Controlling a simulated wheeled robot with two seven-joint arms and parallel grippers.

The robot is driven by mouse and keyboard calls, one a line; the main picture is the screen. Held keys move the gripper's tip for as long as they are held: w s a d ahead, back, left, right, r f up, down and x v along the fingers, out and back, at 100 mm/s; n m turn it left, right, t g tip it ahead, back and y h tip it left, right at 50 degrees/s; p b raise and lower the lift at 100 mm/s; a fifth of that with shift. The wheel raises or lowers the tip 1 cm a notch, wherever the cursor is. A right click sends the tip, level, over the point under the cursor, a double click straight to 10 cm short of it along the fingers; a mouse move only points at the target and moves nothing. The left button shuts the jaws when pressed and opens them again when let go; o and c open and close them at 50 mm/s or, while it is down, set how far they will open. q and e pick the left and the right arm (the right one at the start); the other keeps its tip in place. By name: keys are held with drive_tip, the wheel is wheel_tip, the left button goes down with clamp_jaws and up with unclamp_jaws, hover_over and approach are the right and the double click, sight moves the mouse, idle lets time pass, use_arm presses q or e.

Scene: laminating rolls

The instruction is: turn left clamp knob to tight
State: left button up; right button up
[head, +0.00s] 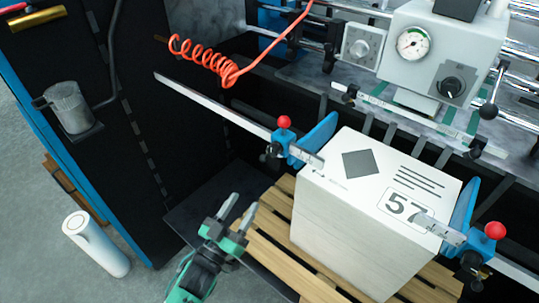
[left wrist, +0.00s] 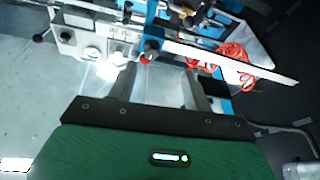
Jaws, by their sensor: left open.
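The left clamp knob (head: 284,122) is a red ball on a small blue and black clamp at the left end of the box. A red knob (left wrist: 146,59) also shows in the left wrist view, beyond and between my fingertips. My left gripper (head: 241,205) is open and empty, apart from the knob, below and left of it in the head view. Its two fingers (left wrist: 160,70) stand apart in the left wrist view. I cannot read the knob's tightness. My right gripper is not in view.
A white box (head: 335,220) marked 57 stands on a wooden pallet (head: 262,250) between two blue clamp plates. A second red knob (head: 495,230) is at the right. A long pale bar (head: 215,108) and an orange coiled hose (head: 205,62) lie beyond the left clamp.

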sight(272, 153)
use_arm(q)
drive_tip(key=shift+h, duration=0.3)
drive_tip(key=r+p+x, duration=0.1)
drive_tip(key=x, duration=0.3)
drive_tip(key=r+p+x, duration=0.1)
drive_tip(key=p+x, duration=0.1)
drive_tip(key=x, duration=0.3)
drive_tip(key=s+r+p+x, duration=0.1)
drive_tip(key=p+x, duration=0.1)
drive_tip(key=x, duration=0.2)
drive_tip(key=shift+w+r, duration=0.1)
drive_tip(key=shift+w+d+p, duration=0.25)
drive_tip(key=shift+w+p, duration=0.1)
drive_tip(key=shift+w, duration=0.05)
drive_tip(key=c, duration=1)
